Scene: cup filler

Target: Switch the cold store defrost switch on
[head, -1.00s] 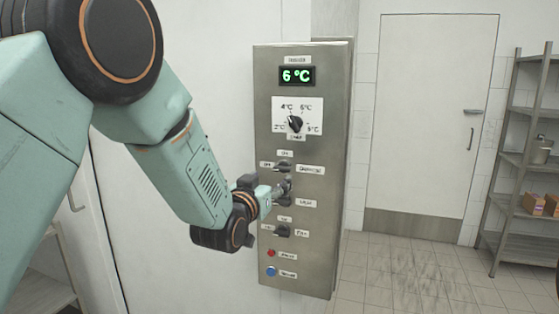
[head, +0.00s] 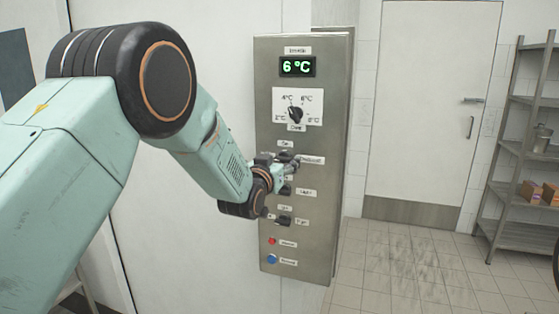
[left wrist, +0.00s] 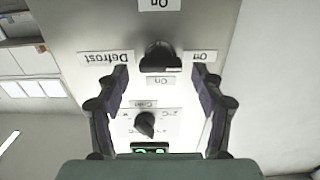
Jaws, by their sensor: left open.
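I cannot tell which way the knob points. In the head view my left gripper (head: 284,168) is at the panel by the defrost row and partly hides that knob. My right gripper is not in view.
Above is a dial (head: 295,114) under a green 6 °C display (head: 297,67). Below are a second knob (head: 285,190), a third knob (head: 284,221), a red button (head: 272,241) and a blue button (head: 272,259). A shelf rack (head: 520,150) stands far right. The floor between is clear.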

